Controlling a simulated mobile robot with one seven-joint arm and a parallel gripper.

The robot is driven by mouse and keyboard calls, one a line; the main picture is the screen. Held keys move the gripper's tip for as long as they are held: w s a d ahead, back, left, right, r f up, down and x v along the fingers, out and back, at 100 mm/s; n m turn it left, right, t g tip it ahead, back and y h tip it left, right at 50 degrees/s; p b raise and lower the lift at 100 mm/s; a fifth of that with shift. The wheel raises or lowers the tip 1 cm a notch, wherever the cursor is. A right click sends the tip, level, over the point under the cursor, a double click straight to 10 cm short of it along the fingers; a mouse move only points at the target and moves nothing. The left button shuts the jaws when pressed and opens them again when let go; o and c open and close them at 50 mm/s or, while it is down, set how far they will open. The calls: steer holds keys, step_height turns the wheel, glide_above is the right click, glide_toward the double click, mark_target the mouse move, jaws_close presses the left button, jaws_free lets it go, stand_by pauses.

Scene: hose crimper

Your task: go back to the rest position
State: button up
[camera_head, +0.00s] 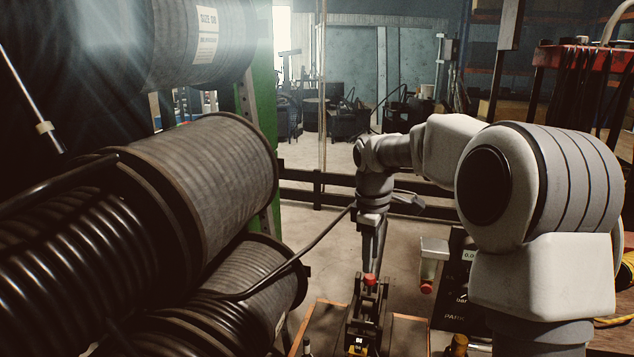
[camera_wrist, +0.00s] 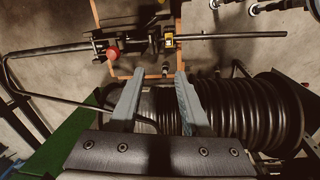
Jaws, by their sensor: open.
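My gripper (camera_head: 373,258) points down in the middle of the head view, above and behind a black crimping device (camera_head: 366,312) with a red knob (camera_head: 370,280). In the wrist view my gripper (camera_wrist: 159,75) has its two grey fingers wide apart, with nothing visible held between them.
Large hose reels (camera_head: 215,170) fill the left side, beside a green upright (camera_head: 262,95). A coiled black hose (camera_wrist: 250,110) lies below the fingers in the wrist view. A red-topped rack (camera_head: 590,55) stands back right. Open concrete floor (camera_head: 320,230) shows behind the crimper.

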steer(key=s+r+m+t, duration=0.2)
steer(key=s+r+m, duration=0.2)
steer(key=s, duration=0.7)
steer(key=s+r+m+t, duration=0.1)
steer(key=s+r+m, duration=0.35)
steer(key=s, duration=0.65)
steer(key=s+f+m+t, duration=0.1)
steer(key=s+f+m, duration=0.2)
steer(key=s, duration=0.5)
steer(key=shift+s+d+f+m+t+y, duration=0.2)
steer(key=shift+d+m+t+y, duration=0.1)
steer(key=shift+d+m, duration=0.15)
